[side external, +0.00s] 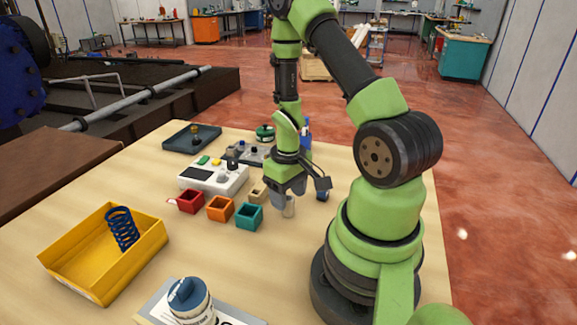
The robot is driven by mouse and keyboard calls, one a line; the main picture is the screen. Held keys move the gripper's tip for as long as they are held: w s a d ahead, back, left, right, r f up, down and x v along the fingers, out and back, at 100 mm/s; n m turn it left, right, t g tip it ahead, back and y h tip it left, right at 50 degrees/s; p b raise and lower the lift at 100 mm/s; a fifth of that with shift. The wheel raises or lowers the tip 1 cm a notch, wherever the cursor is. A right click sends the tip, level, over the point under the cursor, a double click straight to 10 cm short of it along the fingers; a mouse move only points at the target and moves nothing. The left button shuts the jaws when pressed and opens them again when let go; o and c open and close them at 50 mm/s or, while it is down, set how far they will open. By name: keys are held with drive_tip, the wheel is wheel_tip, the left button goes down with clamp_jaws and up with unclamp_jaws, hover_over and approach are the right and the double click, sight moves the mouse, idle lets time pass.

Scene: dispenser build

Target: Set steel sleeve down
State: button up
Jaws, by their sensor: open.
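The steel sleeve (289,207) is a small grey cylinder standing upright on the wooden table (331,256). My gripper (285,194) is right above and around the top of the sleeve, pointing down. Its jaws are open. The grey fingers partly hide the sleeve, and I cannot tell whether a finger touches it.
Red (190,201), orange (220,208) and teal (249,216) bins stand left of my gripper, with a tan bin (258,192) close by. A white control box (213,176) is behind. A yellow tray (72,262) holds a blue spring (122,228).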

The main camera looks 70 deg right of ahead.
sight(288, 198)
drive_tip(key=w+a+r+t, duration=0.15)
drive_tip(key=a+r, duration=0.25)
drive_tip(key=r, duration=0.7)
drive_tip(key=a+r+t, duration=0.2)
drive_tip(key=a+r, duration=0.3)
drive_tip(key=r, duration=0.5)
drive_tip(key=s+a+r+t+y, duration=0.2)
drive_tip(key=s+a+r+t, duration=0.1)
drive_tip(key=s+a+r, duration=0.2)
drive_tip(key=a+r, duration=0.1)
drive_tip(key=a, duration=0.1)
drive_tip(key=shift+a+r+n+t, duration=0.3)
drive_tip(key=shift+a+r+t, duration=0.05)
drive_tip(key=shift+a, duration=0.05)
